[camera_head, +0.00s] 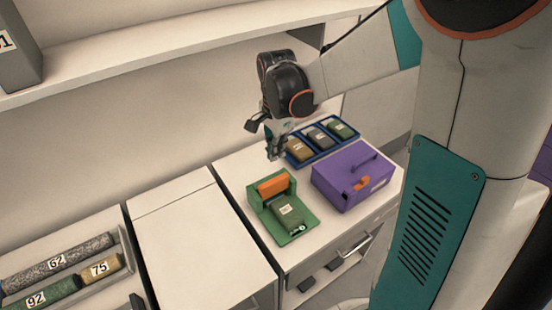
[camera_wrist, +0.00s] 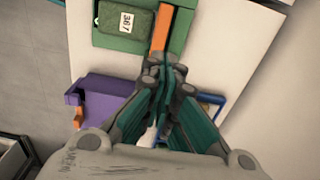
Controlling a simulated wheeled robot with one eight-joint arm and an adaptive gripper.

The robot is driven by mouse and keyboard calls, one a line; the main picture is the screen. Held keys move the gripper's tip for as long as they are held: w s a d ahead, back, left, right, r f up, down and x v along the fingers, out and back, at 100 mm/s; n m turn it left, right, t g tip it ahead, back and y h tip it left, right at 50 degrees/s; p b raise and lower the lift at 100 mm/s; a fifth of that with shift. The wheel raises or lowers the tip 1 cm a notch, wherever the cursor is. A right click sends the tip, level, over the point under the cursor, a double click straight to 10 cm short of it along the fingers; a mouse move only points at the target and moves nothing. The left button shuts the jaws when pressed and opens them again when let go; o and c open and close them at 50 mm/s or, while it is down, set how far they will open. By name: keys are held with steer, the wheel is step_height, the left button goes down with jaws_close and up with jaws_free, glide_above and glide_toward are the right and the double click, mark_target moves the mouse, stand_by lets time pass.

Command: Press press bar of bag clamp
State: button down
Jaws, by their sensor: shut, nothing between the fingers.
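The bag clamp (camera_head: 256,215) is a green base with an orange press bar (camera_head: 272,185) along its back edge. A green bag (camera_head: 289,213) with a white label lies on the base in front of the bar. In the wrist view the orange bar (camera_wrist: 161,28) runs beside the bag (camera_wrist: 124,22), which is labelled 367. My gripper (camera_head: 275,156) is shut and empty, above the counter just beyond the bar in the head view. In the wrist view its fingertips (camera_wrist: 166,66) appear near the bar's near end; I cannot tell whether they touch it.
A purple box (camera_head: 352,182) with an orange latch stands right of the clamp. A blue tray (camera_head: 355,140) with 3 labelled bags lies behind the box. The counter to the left (camera_head: 195,245) is bare. A shelf (camera_head: 180,60) runs along the wall above.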

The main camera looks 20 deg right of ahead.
steer(key=shift+r, duration=0.9)
steer(key=s+a+r+n+t, duration=0.1)
steer(key=s+r+n+t, duration=0.2)
steer(key=s+n, duration=0.5)
steer(key=s+a+r+n+t, duration=0.1)
steer(key=s+r+n+t, duration=0.3)
steer(key=s+n, duration=0.3)
steer(key=shift+s+a+r+n, duration=0.2)
steer(key=shift+s+r+n, duration=0.2)
steer(key=shift+s+r, duration=0.4)
